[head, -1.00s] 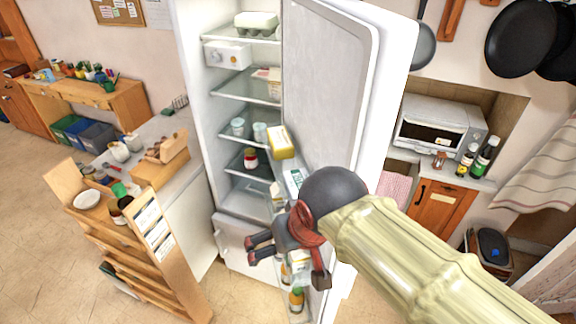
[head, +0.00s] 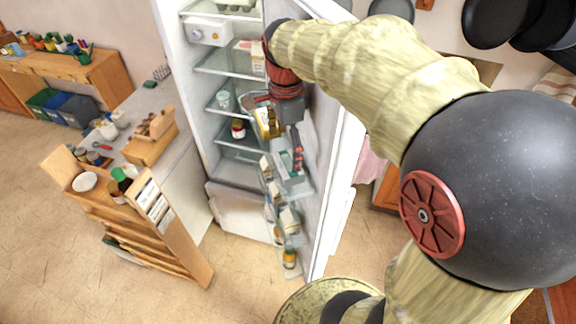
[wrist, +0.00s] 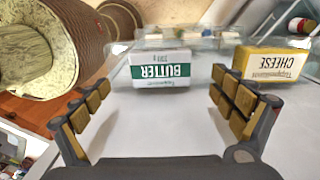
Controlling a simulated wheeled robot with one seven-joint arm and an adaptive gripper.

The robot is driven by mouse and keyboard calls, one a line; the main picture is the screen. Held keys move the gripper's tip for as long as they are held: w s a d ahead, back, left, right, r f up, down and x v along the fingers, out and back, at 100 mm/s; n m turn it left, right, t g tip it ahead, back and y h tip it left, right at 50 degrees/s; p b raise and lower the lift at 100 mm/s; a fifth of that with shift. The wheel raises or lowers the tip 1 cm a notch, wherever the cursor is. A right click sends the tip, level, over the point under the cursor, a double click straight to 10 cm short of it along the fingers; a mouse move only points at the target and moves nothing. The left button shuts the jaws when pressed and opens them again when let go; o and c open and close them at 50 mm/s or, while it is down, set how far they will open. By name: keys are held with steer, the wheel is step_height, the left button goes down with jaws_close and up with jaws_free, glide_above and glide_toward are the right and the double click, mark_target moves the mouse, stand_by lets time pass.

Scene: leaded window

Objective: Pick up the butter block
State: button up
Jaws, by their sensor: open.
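The butter block (wrist: 160,68) is a white carton with a green label reading BUTTER, upside down in the wrist view. It sits on the fridge door shelf, ahead of and between my two fingers. My gripper (wrist: 162,100) is open and empty, with its yellow-padded fingers apart and the block beyond their tips. In the head view my gripper (head: 286,136) hangs at the open door's shelves, and I cannot clearly make out the butter there. A yellow cheese block (wrist: 270,63) stands to the right of the butter in the wrist view.
The fridge door (head: 334,190) stands open, with bottles and cartons (head: 289,222) on its lower shelves. The fridge shelves (head: 222,63) are to the left. A wooden rack (head: 150,225) stands further left, with clear floor in front of it.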

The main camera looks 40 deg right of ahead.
mark_target(288, 163)
steer(key=shift+d+f+p, duration=0.2)
steer(key=shift+f+p, duration=0.65)
steer(key=shift+f, duration=2.5)
steer(key=shift+c, duration=0.6)
steer(key=c, duration=1.3)
